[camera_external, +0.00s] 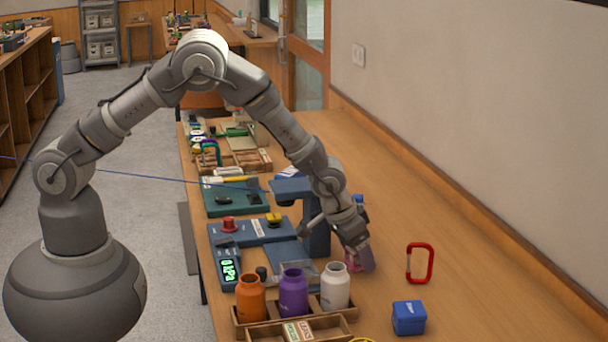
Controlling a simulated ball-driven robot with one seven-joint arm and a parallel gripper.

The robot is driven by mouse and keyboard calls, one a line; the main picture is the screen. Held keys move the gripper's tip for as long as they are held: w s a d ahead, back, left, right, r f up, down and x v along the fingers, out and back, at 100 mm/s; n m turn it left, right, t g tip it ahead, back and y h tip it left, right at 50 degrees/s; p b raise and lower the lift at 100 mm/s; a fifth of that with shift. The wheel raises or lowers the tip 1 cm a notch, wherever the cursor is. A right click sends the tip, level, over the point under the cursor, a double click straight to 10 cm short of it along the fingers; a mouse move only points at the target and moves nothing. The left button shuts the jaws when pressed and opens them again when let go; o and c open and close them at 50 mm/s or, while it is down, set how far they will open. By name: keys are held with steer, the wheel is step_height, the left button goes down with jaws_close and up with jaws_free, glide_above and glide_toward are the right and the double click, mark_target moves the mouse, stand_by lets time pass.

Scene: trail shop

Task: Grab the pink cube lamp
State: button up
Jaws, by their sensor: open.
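A small pink object (350,264), which looks like the pink cube lamp, sits on the wooden workbench (470,285) behind the white bottle. My gripper (360,262) points down right at it and hides most of it. The jaws are open. I cannot tell whether the pink object is between the fingers or just beside them.
A crate (262,328) with an orange bottle (250,298), a purple bottle (293,293) and a white bottle (335,287) stands in front. A blue press-like stand (318,238) is close left. A red carabiner (419,263) and blue box (408,318) are right.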

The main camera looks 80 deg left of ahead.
steer(key=shift+r, duration=0.1)
steer(key=c, duration=1.1)
